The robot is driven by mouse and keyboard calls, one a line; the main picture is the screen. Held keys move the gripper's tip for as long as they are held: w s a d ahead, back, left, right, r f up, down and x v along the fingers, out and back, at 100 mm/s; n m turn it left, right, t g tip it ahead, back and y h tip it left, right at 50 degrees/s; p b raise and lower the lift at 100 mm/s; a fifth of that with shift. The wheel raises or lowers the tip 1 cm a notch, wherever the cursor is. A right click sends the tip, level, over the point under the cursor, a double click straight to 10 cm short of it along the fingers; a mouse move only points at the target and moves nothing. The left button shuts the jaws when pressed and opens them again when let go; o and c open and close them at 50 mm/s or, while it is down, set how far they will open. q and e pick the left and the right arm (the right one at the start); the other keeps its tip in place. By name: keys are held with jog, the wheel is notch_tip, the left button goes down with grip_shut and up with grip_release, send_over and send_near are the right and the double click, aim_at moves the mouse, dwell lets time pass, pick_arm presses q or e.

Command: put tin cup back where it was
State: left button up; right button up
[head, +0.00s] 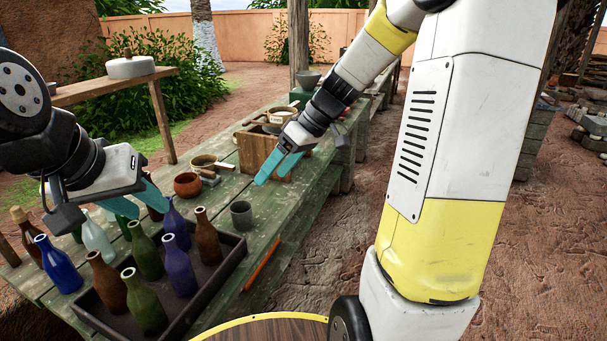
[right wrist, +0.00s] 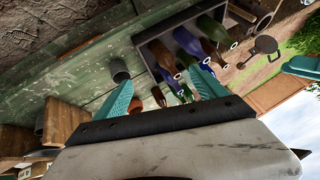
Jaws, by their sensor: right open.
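The tin cup (head: 241,215) is a small dark grey cup standing upright on the green plank bench, just beyond the right back corner of the bottle tray. It also shows in the right wrist view (right wrist: 120,71), near the tray's edge. My right gripper (head: 275,172) is open and empty above the bench, beyond the cup and in front of a wooden box. In the right wrist view its teal fingers (right wrist: 162,80) are spread with the cup apart from them. My left gripper (head: 136,200) hangs over the bottles at the left, its two teal fingers apart.
A dark tray (head: 232,262) holds several brown, green and blue bottles; more bottles stand left of it. A brown clay pot (head: 187,185) and a pan (head: 208,162) sit behind the cup. A wooden box (head: 253,148) stands further back. Bench planks right of the cup are clear.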

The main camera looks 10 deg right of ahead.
jog(key=s+d+r+m+t+h, duration=0.2)
jog(key=s+r+m, duration=0.1)
jog(key=s, duration=0.5)
jog(key=s+d+r+m+t+h, duration=0.2)
jog(key=s+m, duration=0.3)
jog(key=s, duration=0.3)
jog(key=shift+s+d+r+m+t+h, duration=0.3)
jog(key=shift+d+r+t+h, duration=0.1)
jog(key=shift+d+r, duration=0.2)
